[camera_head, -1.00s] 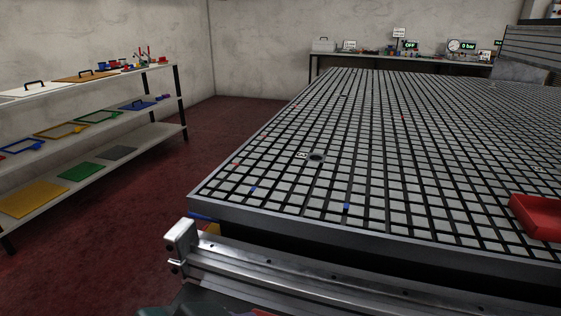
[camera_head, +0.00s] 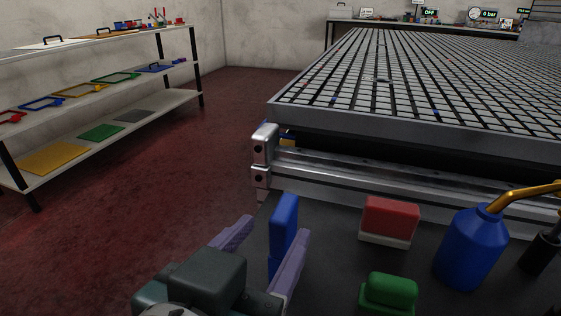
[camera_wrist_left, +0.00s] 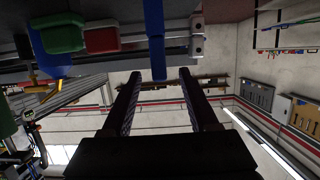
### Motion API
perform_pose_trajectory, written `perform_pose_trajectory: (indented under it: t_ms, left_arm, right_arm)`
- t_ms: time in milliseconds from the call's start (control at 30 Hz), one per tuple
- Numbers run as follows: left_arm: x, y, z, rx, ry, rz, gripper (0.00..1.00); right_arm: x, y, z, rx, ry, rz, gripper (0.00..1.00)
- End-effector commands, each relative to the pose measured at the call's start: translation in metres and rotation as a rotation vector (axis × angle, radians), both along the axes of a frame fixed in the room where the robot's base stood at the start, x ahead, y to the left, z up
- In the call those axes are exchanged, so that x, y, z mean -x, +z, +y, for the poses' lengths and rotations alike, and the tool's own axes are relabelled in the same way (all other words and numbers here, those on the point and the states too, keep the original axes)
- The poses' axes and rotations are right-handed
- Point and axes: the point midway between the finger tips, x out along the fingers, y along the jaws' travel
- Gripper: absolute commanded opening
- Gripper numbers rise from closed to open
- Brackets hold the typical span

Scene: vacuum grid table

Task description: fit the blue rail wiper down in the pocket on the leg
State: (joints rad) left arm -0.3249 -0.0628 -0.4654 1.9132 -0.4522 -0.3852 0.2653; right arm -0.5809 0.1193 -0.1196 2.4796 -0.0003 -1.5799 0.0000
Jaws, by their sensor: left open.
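The blue rail wiper (camera_head: 284,228) is a tall, narrow blue block, upright at the left edge of a dark worktop. My left gripper (camera_head: 274,230) is open, with its two purple fingers reaching to either side of the wiper. In the left wrist view the wiper (camera_wrist_left: 154,35) comes down from the top, its end in line with the gap between the open fingertips (camera_wrist_left: 159,76). I cannot tell whether either finger touches it. I cannot make out the pocket or the leg. My right gripper is not in view.
On the dark worktop (camera_head: 330,262) stand a red-and-white block (camera_head: 389,221), a green block (camera_head: 388,291) and a blue oil can (camera_head: 470,246) with a brass spout. Behind it runs a metal rail (camera_head: 400,188) along the grid table (camera_head: 400,115). Red floor is free at left.

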Motion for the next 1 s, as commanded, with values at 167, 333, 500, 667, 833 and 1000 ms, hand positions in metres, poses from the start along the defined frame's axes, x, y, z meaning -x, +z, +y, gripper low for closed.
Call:
perform_pose_trajectory:
  t_ms: [167,333,500,667,833,1000]
  left_arm:
    - [-0.018,-0.005,-0.008,0.0,0.0,-0.002,0.6]
    - [-0.042,-0.011,-0.016,0.0,0.0,-0.001,0.6]
    - [-0.049,-0.012,-0.019,-0.001,0.001,0.002,0.6]
    - [-0.049,-0.012,-0.018,0.0,0.001,0.002,0.6]
    - [-0.049,-0.012,-0.018,0.0,0.001,0.002,0.41]
    - [-0.049,-0.012,-0.018,0.0,0.001,0.002,0.22]
  right_arm:
    - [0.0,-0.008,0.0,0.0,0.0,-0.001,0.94]
    - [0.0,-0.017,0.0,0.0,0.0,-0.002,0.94]
    - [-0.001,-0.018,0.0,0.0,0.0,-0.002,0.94]
    - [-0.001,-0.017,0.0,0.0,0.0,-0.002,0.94]
    - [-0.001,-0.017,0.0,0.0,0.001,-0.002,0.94]
    - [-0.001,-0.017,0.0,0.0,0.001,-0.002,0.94]
